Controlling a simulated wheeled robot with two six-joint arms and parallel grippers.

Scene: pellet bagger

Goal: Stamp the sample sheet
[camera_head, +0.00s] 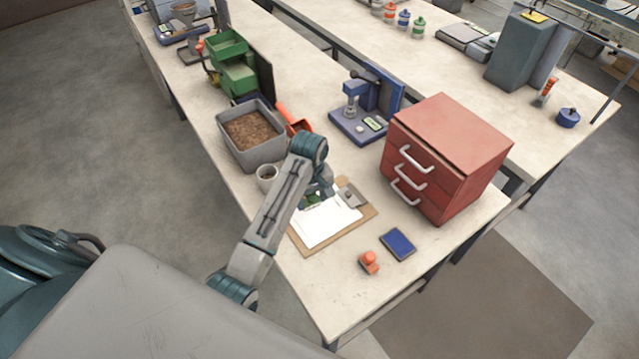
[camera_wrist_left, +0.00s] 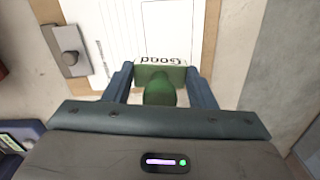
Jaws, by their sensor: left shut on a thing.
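The sample sheet (camera_head: 325,222) is white and lies on a brown clipboard (camera_head: 311,251) with a grey clip at its far right. It also shows in the left wrist view (camera_wrist_left: 120,40). My left gripper (camera_head: 312,199) is over the sheet's far left part, shut on a green stamp (camera_wrist_left: 160,88). The stamp's base is over the sheet; I cannot tell whether it touches. Dark letters, upside down, like "Good", show at the base's edge. An orange stamp (camera_head: 369,262) stands right of the clipboard, beside a blue ink pad (camera_head: 398,244). My right gripper is out of view.
A grey bin of brown pellets (camera_head: 252,158) and a small cup (camera_head: 267,172) stand just left of my left gripper. An orange scoop (camera_head: 293,119), a blue press (camera_head: 365,105) and a red drawer cabinet (camera_head: 446,150) stand behind. The table's front right corner is clear.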

